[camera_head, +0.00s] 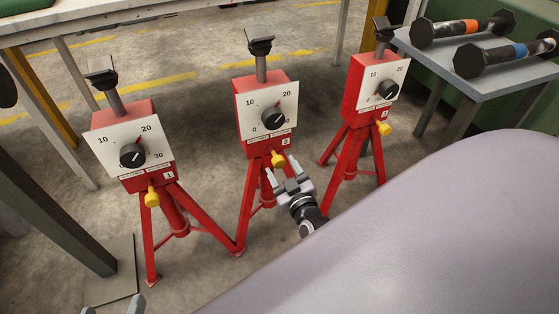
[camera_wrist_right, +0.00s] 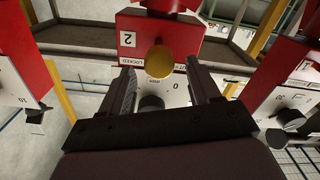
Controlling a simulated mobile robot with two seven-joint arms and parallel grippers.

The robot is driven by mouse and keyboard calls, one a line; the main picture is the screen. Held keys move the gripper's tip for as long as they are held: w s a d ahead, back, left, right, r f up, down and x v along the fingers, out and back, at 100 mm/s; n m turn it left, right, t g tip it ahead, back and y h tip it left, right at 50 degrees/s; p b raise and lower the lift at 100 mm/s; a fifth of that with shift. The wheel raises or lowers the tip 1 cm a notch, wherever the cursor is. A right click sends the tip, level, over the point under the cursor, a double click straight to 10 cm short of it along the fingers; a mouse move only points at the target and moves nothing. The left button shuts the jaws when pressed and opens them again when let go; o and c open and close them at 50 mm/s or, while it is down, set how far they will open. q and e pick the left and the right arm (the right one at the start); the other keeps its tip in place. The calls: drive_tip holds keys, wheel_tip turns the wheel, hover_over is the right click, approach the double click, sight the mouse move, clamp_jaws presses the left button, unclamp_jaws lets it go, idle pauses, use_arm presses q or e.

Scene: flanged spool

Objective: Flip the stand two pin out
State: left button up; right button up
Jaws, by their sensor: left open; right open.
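Stand two (camera_head: 265,115) is the middle red tripod stand, with a dial on a white plate and a yellow pin (camera_head: 278,158) below it. In the right wrist view the stand appears upside down, with its "2" label, a "LOCKED" label and the yellow pin (camera_wrist_right: 159,61). My right gripper (camera_head: 282,168) is open just in front of the pin. In the wrist view the pin lies in line with the gap between its fingers (camera_wrist_right: 162,80); I cannot tell whether they touch it. My left gripper (camera_head: 113,306) is open at the bottom left edge, mostly out of frame, away from stand two.
Stand one (camera_head: 110,135) is to the left and a third similar stand (camera_head: 365,105) to the right, each with a yellow pin. A grey table (camera_head: 480,75) at the right holds two dumbbell-like bars (camera_head: 505,55). A workbench frame stands at the left. Open floor lies behind the stands.

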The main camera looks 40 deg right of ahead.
sight(280, 164)
drive_tip(key=p+v, duration=0.1)
drive_tip(key=v, duration=0.2)
drive_tip(key=shift+s, duration=0.25)
use_arm(q)
drive_tip(key=shift+s+a+f+g+y, duration=0.35)
drive_tip(key=shift+s+a+y, duration=0.2)
drive_tip(key=shift+a, duration=0.25)
use_arm(e)
drive_tip(key=shift+s+a, duration=0.1)
drive_tip(key=shift+s, duration=0.2)
